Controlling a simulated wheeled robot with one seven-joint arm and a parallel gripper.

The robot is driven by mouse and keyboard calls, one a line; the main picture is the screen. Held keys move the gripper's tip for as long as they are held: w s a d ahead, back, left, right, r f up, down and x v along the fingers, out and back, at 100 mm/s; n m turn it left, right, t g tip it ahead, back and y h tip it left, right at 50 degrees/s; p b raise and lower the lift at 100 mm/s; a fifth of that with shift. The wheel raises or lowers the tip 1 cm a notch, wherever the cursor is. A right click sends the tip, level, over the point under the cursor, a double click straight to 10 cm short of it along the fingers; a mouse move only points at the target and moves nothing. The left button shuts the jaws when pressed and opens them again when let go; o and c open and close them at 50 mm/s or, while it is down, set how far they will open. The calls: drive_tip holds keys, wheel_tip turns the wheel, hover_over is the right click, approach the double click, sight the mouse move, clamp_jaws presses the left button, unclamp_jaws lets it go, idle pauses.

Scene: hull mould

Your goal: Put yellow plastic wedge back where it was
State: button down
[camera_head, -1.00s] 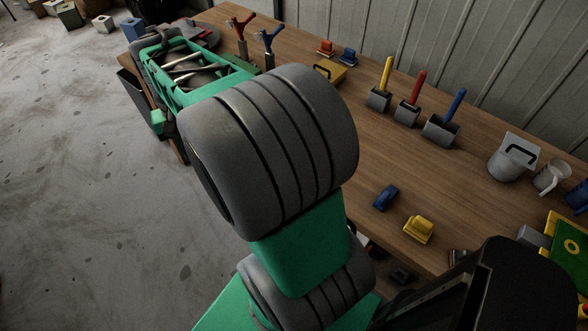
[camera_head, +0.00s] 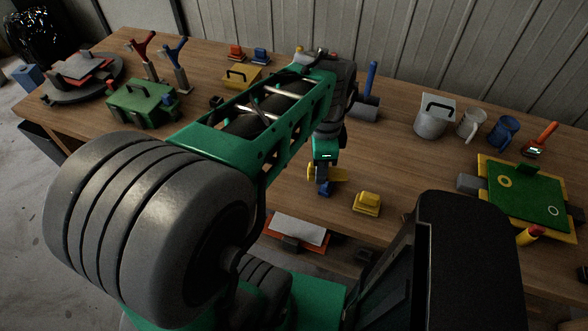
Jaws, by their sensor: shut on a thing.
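My gripper (camera_head: 324,174) points down over the middle of the table, in front of the grey holder. It is shut on a small yellow piece, which I take to be the yellow plastic wedge (camera_head: 340,174); yellow shows on both sides of the fingers. Its shape is mostly hidden by the gripper. A small blue object (camera_head: 325,189) shows just below the fingertips; I cannot tell whether they touch. A separate yellow stepped block (camera_head: 366,203) sits on the table to the right of the gripper.
The wooden table (camera_head: 410,175) has a grey holder with a blue handle (camera_head: 371,78) behind my gripper. A grey canister (camera_head: 434,118), mugs and a green-yellow board (camera_head: 525,195) stand right. A green toolbox (camera_head: 143,104) is left. My arm hides part of the table.

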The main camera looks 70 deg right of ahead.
drive_tip(key=w+d+f+p, duration=0.1)
drive_tip(key=w+d+f, duration=0.4)
drive_tip(key=w+d, duration=0.15)
hover_over(290, 171)
wheel_tip(290, 171, down, 5)
drive_tip(key=shift+r+p, duration=0.1)
drive_tip(key=shift+p, duration=0.3)
wheel_tip(290, 171, down, 3)
drive_tip(key=shift+d+r+p, duration=0.1)
drive_tip(key=shift+r+p, duration=0.1)
drive_tip(key=shift+p, duration=0.2)
drive_tip(key=shift+f, duration=0.3)
drive_tip(key=c, duration=1.1)
unclamp_jaws()
